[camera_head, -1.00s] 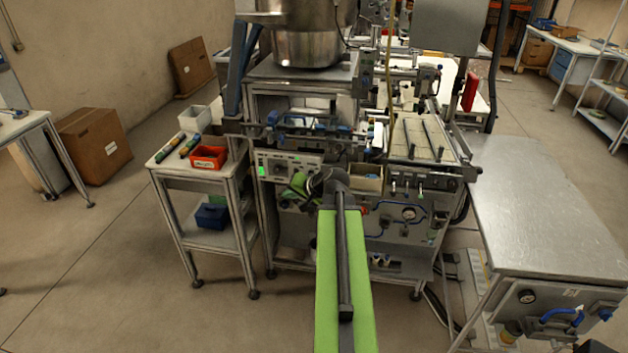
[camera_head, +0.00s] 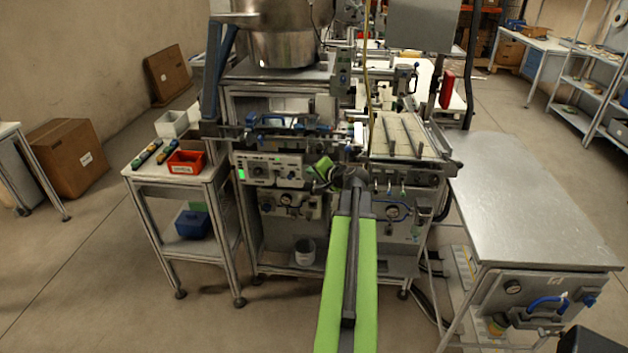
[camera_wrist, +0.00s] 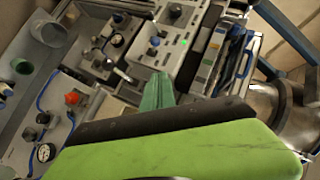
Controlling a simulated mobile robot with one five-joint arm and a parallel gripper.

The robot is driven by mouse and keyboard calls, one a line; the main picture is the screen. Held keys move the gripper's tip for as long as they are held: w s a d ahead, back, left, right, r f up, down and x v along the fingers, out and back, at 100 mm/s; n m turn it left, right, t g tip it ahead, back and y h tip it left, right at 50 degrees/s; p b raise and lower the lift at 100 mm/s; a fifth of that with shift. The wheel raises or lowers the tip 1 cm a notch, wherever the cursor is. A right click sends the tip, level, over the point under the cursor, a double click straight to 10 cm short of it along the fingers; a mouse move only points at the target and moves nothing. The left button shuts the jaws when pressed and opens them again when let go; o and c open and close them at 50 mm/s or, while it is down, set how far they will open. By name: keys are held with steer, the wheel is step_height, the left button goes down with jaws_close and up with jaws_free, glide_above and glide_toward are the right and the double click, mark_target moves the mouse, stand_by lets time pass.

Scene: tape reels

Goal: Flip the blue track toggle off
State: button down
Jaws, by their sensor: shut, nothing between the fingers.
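A grey control panel (camera_head: 266,169) with a lit green display is on the front of the machine. In the wrist view, the tilted panel (camera_wrist: 185,35) carries dark knobs and small blue-capped controls, one being a blue cap (camera_wrist: 153,44). I cannot tell which of them is the blue track toggle or its position; labels are too small to read. My gripper (camera_head: 323,165) is shut and empty, just right of the panel in the head view. In the wrist view, its green fingers (camera_wrist: 157,92) are together near the panel's lower edge. My green arm hides part of the machine.
A side table (camera_head: 150,178) with a red bin (camera_head: 186,161) stands left of the machine. A metal-topped bench (camera_head: 530,210) stands on the right. In the wrist view, a red knob (camera_wrist: 73,98) and gauges lie left of my fingers. Open floor lies front left.

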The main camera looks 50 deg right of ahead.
mark_target(291, 176)
steer(key=w+f+b, duration=0.3)
steer(key=w+f, duration=0.1)
steer(key=w, duration=0.2)
steer(key=shift+w+a, duration=0.2)
steer(key=shift+w, duration=0.1)
steer(key=shift+f, duration=0.1)
